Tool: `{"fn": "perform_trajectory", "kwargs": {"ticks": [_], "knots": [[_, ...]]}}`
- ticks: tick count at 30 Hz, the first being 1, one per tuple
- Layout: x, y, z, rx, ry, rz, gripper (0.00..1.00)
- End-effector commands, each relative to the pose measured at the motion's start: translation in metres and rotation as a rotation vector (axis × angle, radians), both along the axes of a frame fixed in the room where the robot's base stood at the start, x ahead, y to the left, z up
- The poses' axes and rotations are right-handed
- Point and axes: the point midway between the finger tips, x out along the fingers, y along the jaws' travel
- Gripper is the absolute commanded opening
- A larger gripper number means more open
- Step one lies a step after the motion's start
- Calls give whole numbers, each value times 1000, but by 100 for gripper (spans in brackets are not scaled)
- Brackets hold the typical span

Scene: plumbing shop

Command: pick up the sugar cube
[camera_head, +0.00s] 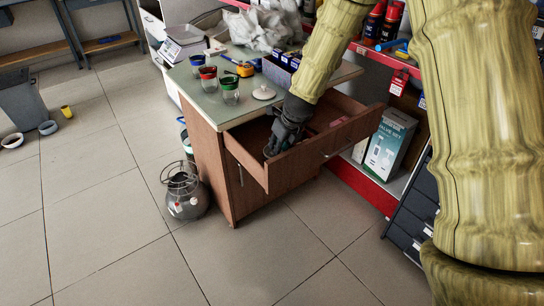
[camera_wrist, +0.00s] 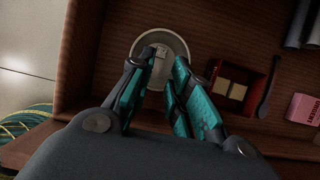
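My gripper (camera_head: 272,150) reaches down into the open drawer (camera_head: 250,166) of the wooden cabinet. In the wrist view its teal fingers (camera_wrist: 165,58) are apart, with a narrow gap between their tips. Beyond and between the tips is a round, pale-rimmed dish (camera_wrist: 178,37) on the drawer floor. A small light block (camera_wrist: 161,53) shows inside the dish, partly hidden by the fingers; it may be a sugar cube. Two small beige cubes (camera_wrist: 238,91) sit in a red box to the right. I see nothing held. The head view does not show the cubes.
The red box (camera_wrist: 248,68) stands beside a dark spoon-like tool (camera_wrist: 268,86). A pink packet (camera_wrist: 304,109) lies at the right. The drawer wall (camera_wrist: 78,62) is close on the left. Jars (camera_head: 230,90) stand on the cabinet top; a glass vessel (camera_head: 184,196) is on the floor.

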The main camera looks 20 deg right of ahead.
Motion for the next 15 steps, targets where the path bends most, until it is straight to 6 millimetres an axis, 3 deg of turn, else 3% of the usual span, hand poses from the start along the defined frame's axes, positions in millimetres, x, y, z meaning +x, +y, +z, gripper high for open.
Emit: {"fn": "perform_trajectory", "kwargs": {"ticks": [5,15], "knots": [[4,2,-9,1,0,1,20],[22,9,-46,1,1,3,20]]}}
